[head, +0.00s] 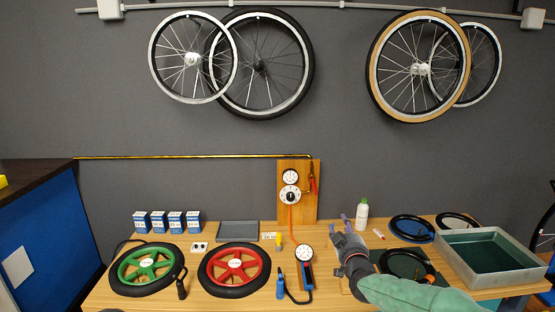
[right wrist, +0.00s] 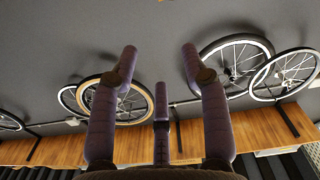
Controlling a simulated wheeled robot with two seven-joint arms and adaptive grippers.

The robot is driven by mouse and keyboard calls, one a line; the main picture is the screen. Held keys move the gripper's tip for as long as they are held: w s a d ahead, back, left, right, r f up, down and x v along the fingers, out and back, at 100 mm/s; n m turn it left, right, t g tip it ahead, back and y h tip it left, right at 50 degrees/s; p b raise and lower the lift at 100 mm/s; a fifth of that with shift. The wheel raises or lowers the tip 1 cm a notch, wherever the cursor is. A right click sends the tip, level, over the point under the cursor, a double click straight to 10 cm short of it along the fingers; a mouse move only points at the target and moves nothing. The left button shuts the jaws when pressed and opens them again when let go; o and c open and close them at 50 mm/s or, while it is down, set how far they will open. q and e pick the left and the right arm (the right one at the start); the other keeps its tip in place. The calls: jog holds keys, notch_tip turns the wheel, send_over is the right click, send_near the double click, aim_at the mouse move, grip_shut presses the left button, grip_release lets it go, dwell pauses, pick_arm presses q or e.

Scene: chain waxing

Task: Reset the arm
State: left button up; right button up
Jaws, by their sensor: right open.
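My right gripper (head: 347,220) is over the right half of the workbench in the head view, on an arm with a green sleeve. Its purple fingers point up and away, near a white bottle with a green cap (head: 362,210). In the right wrist view the gripper (right wrist: 160,55) has its fingers spread wide with nothing between them. That view looks up at the wall and hanging wheels. My left gripper is in neither view.
The wooden workbench (head: 225,301) holds a green wheel (head: 147,262), a red wheel (head: 235,263), a gauge (head: 304,253), a black-rimmed disc (head: 403,264) and a grey metal tray (head: 530,277). A gauge board (head: 298,212) stands behind. Bicycle wheels hang high on the grey wall.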

jog(key=s+a+f+m+g+y+b, duration=0.1)
jog(key=s+a+f+g+b, duration=0.3)
jog(key=f, duration=0.9)
jog(key=s+d+f+m+g+p, duration=0.15)
jog(key=s+f, duration=0.35)
jog(key=f, duration=0.8)
jog(key=s+a+f+g+y+b, duration=0.1)
jog(key=s+a+f+g+b, duration=0.3)
jog(key=f, duration=1)
pick_arm(q)
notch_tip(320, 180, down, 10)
jog(key=b, duration=0.3)
pick_arm(e)
jog(key=s+a+f+m+g, duration=0.1)
jog(key=s+f+g, duration=0.1)
jog(key=s+f, duration=0.4)
jog(key=s+a+f+m+g+y, duration=0.1)
jog(key=s+f+g, duration=0.2)
jog(key=s+f, duration=0.4)
jog(key=s+a+f+m+g, duration=0.1)
jog(key=s+f+g, duration=0.2)
jog(key=s, duration=1.6)
notch_tip(320, 180, down, 4)
jog(key=shift+s+a+f+m, duration=0.1)
jog(key=shift+s+a+m, duration=0.15)
jog(key=shift+m, duration=0.1)
